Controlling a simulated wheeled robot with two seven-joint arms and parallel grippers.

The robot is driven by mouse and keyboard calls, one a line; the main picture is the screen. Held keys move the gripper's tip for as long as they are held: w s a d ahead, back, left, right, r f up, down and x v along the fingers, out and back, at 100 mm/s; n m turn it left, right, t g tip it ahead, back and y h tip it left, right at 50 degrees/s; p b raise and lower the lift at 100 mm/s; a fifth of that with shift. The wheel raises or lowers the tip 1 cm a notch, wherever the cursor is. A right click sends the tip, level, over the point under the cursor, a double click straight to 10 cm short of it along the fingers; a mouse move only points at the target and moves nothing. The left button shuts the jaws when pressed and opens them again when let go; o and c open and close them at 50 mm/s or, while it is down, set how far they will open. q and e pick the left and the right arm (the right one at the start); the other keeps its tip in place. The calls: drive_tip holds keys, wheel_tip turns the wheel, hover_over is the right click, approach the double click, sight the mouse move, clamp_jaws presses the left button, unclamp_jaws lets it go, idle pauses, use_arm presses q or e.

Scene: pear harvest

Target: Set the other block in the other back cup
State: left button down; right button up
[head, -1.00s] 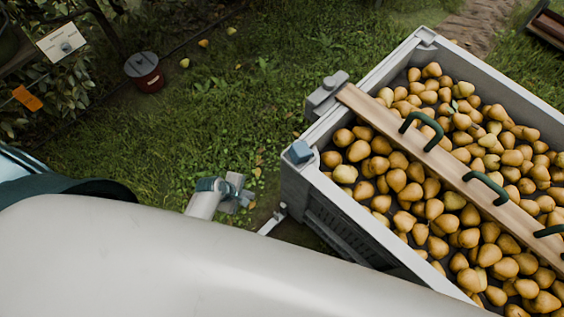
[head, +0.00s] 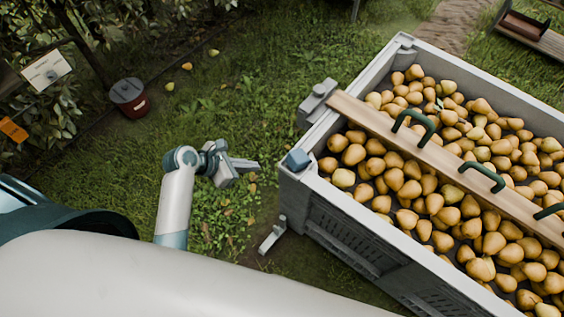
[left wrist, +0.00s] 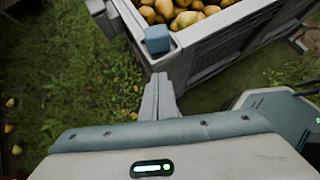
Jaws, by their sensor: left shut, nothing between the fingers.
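A blue block (head: 298,159) sits on the near-left corner of the grey pear bin (head: 352,205). It also shows in the left wrist view (left wrist: 157,39), beyond my fingertips. I cannot tell how deep it sits in a cup there. My left gripper (head: 247,165) is shut and empty, left of that corner and apart from the block. Its closed fingers (left wrist: 160,82) point toward the corner in the left wrist view. The bin's upper corner (head: 404,41) shows no block. No second block can be made out. My right gripper is not in view.
Pears fill the bin. A wooden plank (head: 455,172) with green handles lies across it. A grey bracket (head: 317,102) juts from its left side. A grey piece (head: 272,235) shows low beside the bin. A red bucket (head: 129,97) stands on the grass at left.

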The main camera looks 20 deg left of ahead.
sight(292, 161)
use_arm(q)
drive_tip(key=x, duration=0.4)
drive_tip(key=r+x, duration=0.1)
drive_tip(key=x, duration=0.3)
drive_tip(key=w+d+p+x, duration=0.1)
drive_tip(key=x, duration=0.3)
drive_tip(key=shift+w+r, duration=0.1)
drive_tip(key=shift+r, duration=0.15)
drive_tip(key=shift+w+d, duration=0.3)
drive_tip(key=shift+f, duration=0.1)
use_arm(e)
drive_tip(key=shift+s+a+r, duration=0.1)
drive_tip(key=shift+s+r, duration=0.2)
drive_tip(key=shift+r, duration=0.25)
use_arm(q)
drive_tip(key=shift+w+d, duration=0.1)
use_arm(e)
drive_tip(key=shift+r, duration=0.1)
use_arm(q)
drive_tip(key=shift+w+d+r+p, duration=0.4)
drive_tip(key=shift+d+p, duration=0.15)
drive_tip(key=shift+p, duration=0.35)
drive_tip(key=shift+d+f, duration=0.1)
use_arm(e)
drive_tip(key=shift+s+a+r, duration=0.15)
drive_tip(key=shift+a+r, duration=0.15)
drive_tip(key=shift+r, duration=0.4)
